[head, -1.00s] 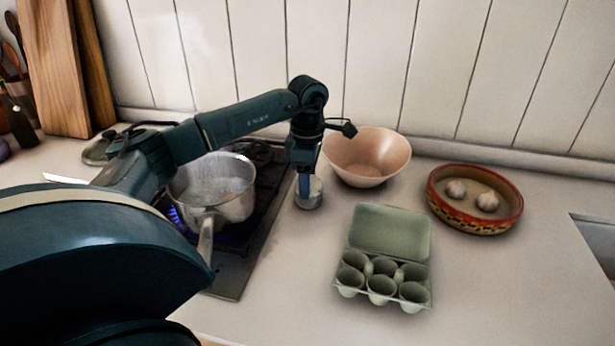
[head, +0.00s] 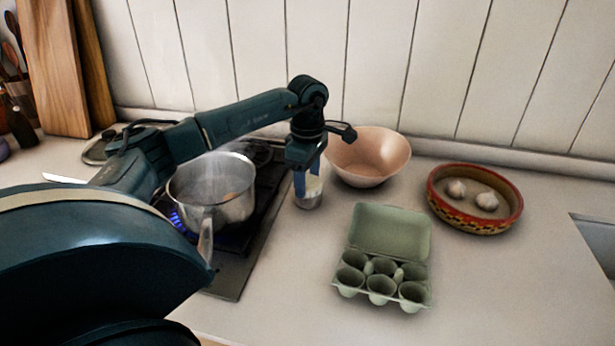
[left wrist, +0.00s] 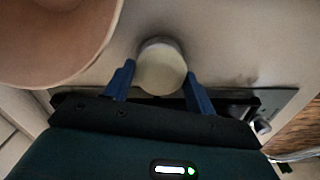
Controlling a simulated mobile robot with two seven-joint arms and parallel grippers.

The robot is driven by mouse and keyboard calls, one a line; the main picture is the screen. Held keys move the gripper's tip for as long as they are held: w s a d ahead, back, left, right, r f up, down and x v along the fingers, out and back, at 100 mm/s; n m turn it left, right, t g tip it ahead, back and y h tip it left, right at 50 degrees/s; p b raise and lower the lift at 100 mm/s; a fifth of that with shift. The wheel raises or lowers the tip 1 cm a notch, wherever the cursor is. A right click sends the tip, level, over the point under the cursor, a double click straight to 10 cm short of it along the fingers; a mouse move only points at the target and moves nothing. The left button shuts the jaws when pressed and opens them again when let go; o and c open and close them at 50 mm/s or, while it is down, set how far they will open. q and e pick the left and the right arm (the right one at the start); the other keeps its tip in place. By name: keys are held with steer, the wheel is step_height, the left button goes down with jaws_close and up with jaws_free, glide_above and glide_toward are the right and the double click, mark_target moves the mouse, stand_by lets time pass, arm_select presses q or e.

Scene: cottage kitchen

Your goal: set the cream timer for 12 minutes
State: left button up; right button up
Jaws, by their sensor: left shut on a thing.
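The cream timer (head: 308,202) is a small round piece with a cream top and a metallic-looking lower body. It stands upright on the counter between the stove and the pink bowl. My left gripper (head: 309,182) points down from above and is shut on the timer's upper part. In the left wrist view, the timer's cream top (left wrist: 160,70) sits between the two blue fingers. Any dial marks are too small to read. My right gripper does not show.
A steaming pot (head: 212,190) stands on a lit burner left of the timer. The pink bowl (head: 368,157) is close behind on the right. An open green egg carton (head: 390,235) and a red-rimmed dish (head: 475,222) with garlic lie right. The front counter is clear.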

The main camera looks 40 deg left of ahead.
mark_target(307, 179)
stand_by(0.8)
arm_select(q)
steer(key=o, duration=1)
steer(key=shift+r, duration=0.15)
step_height(307, 179, up, 13)
